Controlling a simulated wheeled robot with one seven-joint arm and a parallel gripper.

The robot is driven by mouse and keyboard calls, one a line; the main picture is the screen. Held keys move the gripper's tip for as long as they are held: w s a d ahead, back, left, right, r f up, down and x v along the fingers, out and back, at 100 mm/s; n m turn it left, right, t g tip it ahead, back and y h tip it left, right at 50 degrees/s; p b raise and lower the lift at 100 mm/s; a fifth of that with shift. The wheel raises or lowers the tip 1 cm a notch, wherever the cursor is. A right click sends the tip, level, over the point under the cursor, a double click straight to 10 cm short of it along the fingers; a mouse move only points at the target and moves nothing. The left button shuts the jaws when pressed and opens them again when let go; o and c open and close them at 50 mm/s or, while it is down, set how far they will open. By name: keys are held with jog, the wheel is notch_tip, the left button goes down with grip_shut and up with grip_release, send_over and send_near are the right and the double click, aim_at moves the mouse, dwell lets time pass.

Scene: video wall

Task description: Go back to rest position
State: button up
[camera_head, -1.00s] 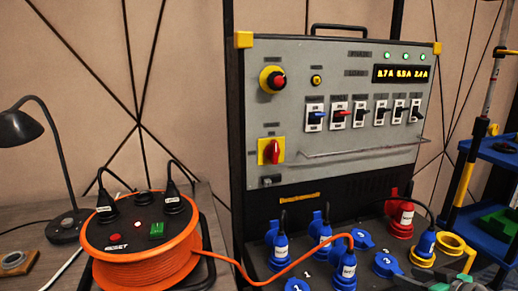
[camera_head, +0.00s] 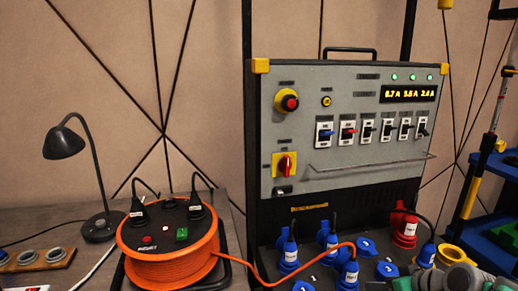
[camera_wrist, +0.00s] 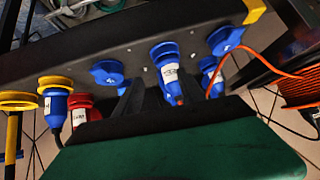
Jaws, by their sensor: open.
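My gripper (camera_wrist: 160,98) shows in the wrist view as two dark fingers beyond a green body. The fingers are apart. A blue plug (camera_wrist: 168,72) on the dark socket ledge (camera_wrist: 100,53) shows past and between them; I cannot tell whether they touch it. Part of my grey-green arm shows at the lower right of the head view; the fingers are not clear there.
The grey switch panel (camera_head: 352,160) stands above several blue plugs and a red plug (camera_head: 404,225). An orange cable (camera_head: 300,262) runs from the reel (camera_head: 170,265) to the plugs. A lamp (camera_head: 64,142) stands left. A blue shelf (camera_head: 500,165) stands right.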

jog(key=s+a+r+g+p, duration=0.2)
jog(key=a+r+g+p, duration=0.2)
jog(key=a+r+p, duration=0.95)
jog(key=s+a+r+m+g+h+p, duration=0.1)
jog(key=s+a+r+h+p, duration=0.1)
jog(key=s+a+r+p, duration=0.3)
jog(key=s+a, duration=0.3)
jog(key=s, duration=0.1)
jog(key=shift+a+m+g+h, duration=0.2)
jog(key=shift+m+g+h, duration=0.1)
jog(key=shift+m, duration=0.1)
